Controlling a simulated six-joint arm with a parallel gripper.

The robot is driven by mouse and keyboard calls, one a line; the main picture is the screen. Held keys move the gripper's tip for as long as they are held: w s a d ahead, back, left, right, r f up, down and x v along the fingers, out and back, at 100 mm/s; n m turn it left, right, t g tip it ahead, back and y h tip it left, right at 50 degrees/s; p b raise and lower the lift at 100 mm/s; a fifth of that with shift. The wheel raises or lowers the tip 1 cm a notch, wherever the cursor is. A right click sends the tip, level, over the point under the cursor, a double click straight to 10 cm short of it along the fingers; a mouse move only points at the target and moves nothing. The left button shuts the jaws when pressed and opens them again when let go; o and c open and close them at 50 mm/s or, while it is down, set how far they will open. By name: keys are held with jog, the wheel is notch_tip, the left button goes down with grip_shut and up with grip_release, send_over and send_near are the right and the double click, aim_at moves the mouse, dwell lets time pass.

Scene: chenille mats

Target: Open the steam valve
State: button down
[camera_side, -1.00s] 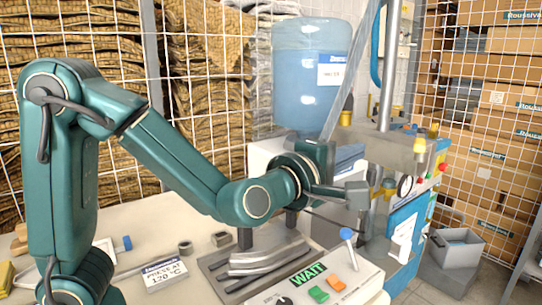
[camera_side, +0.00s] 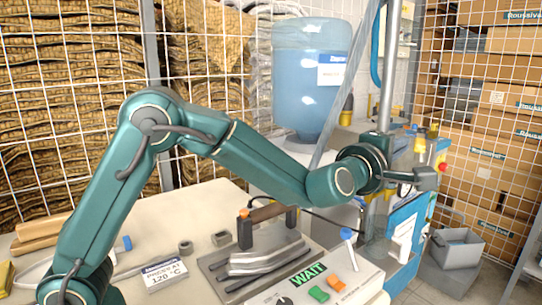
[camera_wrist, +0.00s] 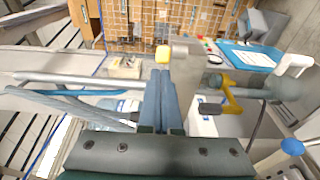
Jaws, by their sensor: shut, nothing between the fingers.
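My gripper (camera_side: 425,178) is shut and empty, held up beyond the press at the right of the side view. In the wrist view, its two blue-grey fingers (camera_wrist: 160,100) lie together and point at the machine behind. A yellow lever (camera_wrist: 232,96) on a metal pipe shows just right of the fingers in that view; it looks like the steam valve's handle, but no label confirms this. My gripper and wrist hide that spot in the side view. I cannot tell whether the fingers touch anything.
A blue water bottle (camera_side: 308,85) and a vertical pole (camera_side: 389,70) stand behind. A grey bin (camera_side: 458,249) sits right.

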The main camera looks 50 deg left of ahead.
dwell(0.4)
jog(key=shift+d, duration=0.5)
jog(key=shift+w+d, duration=0.3)
jog(key=shift+d, duration=0.65)
jog(key=w+d, duration=0.5)
jog(key=shift+w+d, duration=0.3)
jog(key=shift+d, duration=0.1)
jog(key=shift+w, duration=0.1)
jog(key=shift+d, duration=0.1)
